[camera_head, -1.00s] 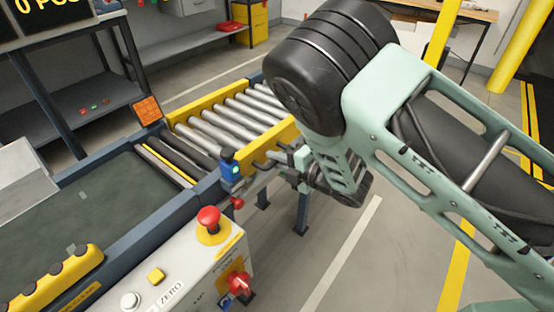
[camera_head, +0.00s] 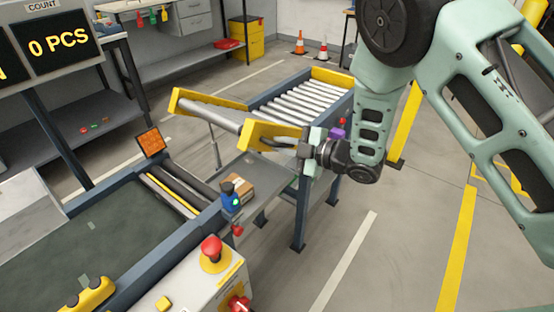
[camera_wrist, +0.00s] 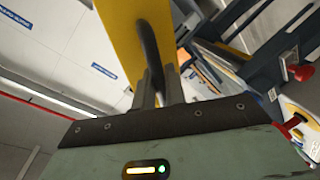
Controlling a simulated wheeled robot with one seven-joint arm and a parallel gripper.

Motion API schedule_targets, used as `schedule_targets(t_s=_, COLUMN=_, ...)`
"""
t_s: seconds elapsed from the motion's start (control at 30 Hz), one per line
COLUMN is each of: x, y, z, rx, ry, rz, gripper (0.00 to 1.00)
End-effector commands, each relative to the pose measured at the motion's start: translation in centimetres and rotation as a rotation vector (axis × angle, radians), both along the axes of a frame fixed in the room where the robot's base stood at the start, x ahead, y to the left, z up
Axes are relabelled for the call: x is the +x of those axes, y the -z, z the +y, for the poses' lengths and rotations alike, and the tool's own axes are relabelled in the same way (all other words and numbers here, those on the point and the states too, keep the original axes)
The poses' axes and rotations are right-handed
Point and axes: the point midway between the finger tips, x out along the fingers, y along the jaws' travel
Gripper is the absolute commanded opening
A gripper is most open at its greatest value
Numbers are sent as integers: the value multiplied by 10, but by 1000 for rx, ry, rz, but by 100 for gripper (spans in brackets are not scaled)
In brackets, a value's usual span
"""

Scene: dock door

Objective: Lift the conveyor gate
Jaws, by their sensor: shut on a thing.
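The conveyor gate (camera_head: 206,108) is a roller section with yellow side plates. In the head view it is raised and tilted above the gap between the dark belt and the far rollers. My gripper (camera_head: 301,146) is at the gate's near yellow side plate, on the right. In the wrist view, my gripper (camera_wrist: 158,82) is shut on the black handle (camera_wrist: 151,50) of the yellow gate plate (camera_wrist: 128,22). A cardboard box (camera_head: 238,184) lies on the grey tray under the gate. The gate's hinge is not clear to me.
The fixed rollers (camera_head: 300,98) stand behind the gate. A control panel with a red button (camera_head: 212,248) is in front. Cones (camera_head: 300,43) stand far back. The floor on the right is clear.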

Motion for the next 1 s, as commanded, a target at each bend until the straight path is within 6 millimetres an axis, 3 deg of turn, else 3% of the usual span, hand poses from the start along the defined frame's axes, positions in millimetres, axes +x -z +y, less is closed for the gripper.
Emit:
schedule_targets(t_s=0.03, x=8, y=-16, z=-7, rx=31, ry=5, rz=31, gripper=0)
schedule_targets(t_s=0.1, x=16, y=-28, z=-13, rx=71, ry=5, rz=83, gripper=0)
schedule_targets(t_s=0.4, x=55, y=-70, z=-44, rx=239, ry=3, rz=301, gripper=0)
schedule_targets(t_s=0.7, x=89, y=-92, z=-71, rx=369, ry=2, rz=471, gripper=0)
schedule_targets(t_s=1.0, x=108, y=-98, z=-85, rx=434, ry=1, rz=559, gripper=0)
